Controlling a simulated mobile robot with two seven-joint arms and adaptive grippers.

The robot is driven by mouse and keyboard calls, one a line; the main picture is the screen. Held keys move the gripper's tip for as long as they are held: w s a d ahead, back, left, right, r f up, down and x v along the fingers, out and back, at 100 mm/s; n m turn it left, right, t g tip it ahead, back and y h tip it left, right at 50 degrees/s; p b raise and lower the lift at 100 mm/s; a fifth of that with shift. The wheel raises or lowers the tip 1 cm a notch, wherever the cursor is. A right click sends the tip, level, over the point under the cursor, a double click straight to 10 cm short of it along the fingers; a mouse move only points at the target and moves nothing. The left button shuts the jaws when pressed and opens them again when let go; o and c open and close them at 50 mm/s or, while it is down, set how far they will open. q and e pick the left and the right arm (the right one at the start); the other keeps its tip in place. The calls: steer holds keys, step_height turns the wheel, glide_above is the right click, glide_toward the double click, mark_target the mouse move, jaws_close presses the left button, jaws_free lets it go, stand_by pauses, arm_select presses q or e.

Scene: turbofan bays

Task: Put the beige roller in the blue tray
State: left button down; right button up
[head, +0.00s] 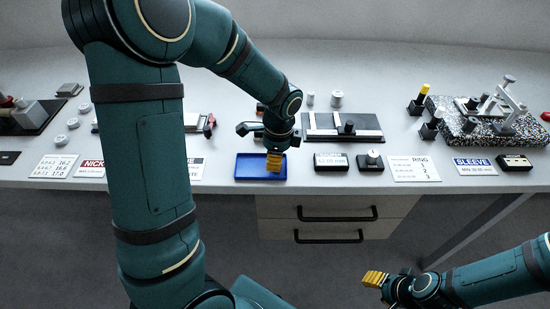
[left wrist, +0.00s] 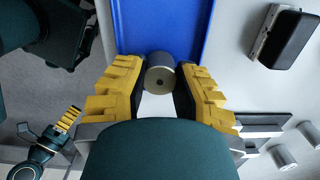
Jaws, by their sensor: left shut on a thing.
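My left gripper (head: 274,163) is over the right part of the blue tray (head: 246,168), its fingers pointing down. In the left wrist view, the yellow fingers (left wrist: 160,85) are shut on the beige roller (left wrist: 160,62), a short cylinder with a darker end face and a small centre hole. The blue tray (left wrist: 190,20) lies beyond the roller there. I cannot tell whether the roller touches the tray floor. In the head view the roller is hidden by the gripper. My right gripper (head: 376,279) is low at the right, off the table; its finger gap is unclear.
Right of the tray are a black-framed display (head: 331,162) and a small block with a knob (head: 370,161). Behind are a dark plate with a rail (head: 342,127) and small grey cylinders (head: 336,98). Label cards line the front edge, above drawers (head: 335,215).

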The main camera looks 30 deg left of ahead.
arm_select(q)
steer(key=shift+f, duration=0.2)
steer(key=c, duration=0.9)
jaws_free()
steer(key=shift+o, duration=0.2)
steer(key=shift+r, duration=0.1)
step_height(320, 180, up, 12)
steer(key=p, duration=0.3)
steer(key=shift+w+d, duration=0.25)
steer(key=shift+d, duration=0.1)
